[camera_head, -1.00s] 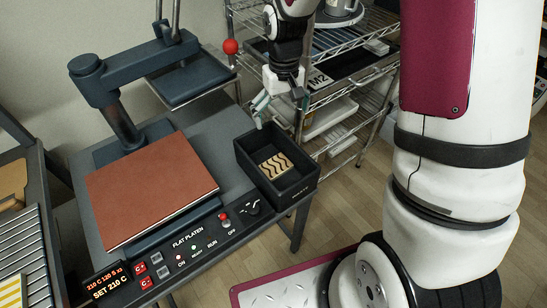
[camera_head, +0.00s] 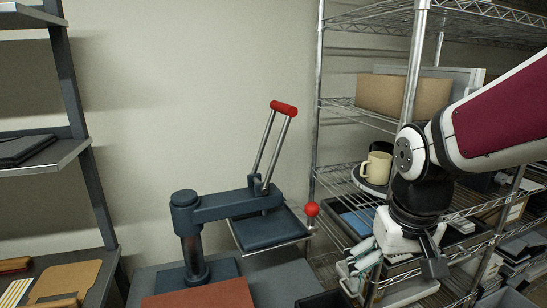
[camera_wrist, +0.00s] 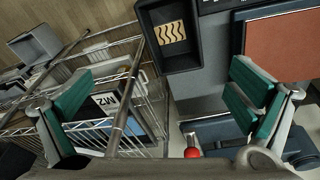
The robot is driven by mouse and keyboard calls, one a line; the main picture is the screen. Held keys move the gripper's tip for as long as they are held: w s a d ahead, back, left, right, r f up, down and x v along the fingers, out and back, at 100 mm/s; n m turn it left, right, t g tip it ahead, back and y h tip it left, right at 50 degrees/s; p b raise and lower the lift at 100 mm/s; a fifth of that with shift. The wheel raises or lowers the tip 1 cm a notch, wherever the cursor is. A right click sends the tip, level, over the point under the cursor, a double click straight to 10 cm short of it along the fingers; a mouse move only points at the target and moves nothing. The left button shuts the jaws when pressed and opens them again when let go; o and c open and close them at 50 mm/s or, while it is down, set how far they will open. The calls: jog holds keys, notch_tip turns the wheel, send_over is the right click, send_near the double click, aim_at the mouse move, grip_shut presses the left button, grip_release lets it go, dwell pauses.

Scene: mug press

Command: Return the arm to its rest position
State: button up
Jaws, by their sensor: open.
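My gripper (camera_head: 362,268) hangs at the right of the head view, in front of the wire shelf rack. Its arm reaches in from the right edge. In the wrist view my gripper (camera_wrist: 160,108) has its two teal-padded fingers wide apart, with nothing between them. The fingers point toward the shelf rack and the press area below.
The dark press (camera_head: 225,207) stands left of my gripper, its red-topped handle (camera_head: 284,107) raised. A black bin (camera_wrist: 197,57) holds a wavy-patterned piece (camera_wrist: 171,32). The wire shelf rack (camera_head: 411,65) is close behind my arm, with a cream mug (camera_head: 377,168) on it.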

jog(key=s+r+t, duration=0.1)
jog(key=s+r, duration=0.1)
jog(key=s, duration=0.5)
jog(key=s+r+t, duration=0.1)
jog(key=s+r, duration=0.2)
jog(key=s, duration=0.4)
jog(key=shift+a+y, duration=0.2)
jog(key=shift+y, duration=0.1)
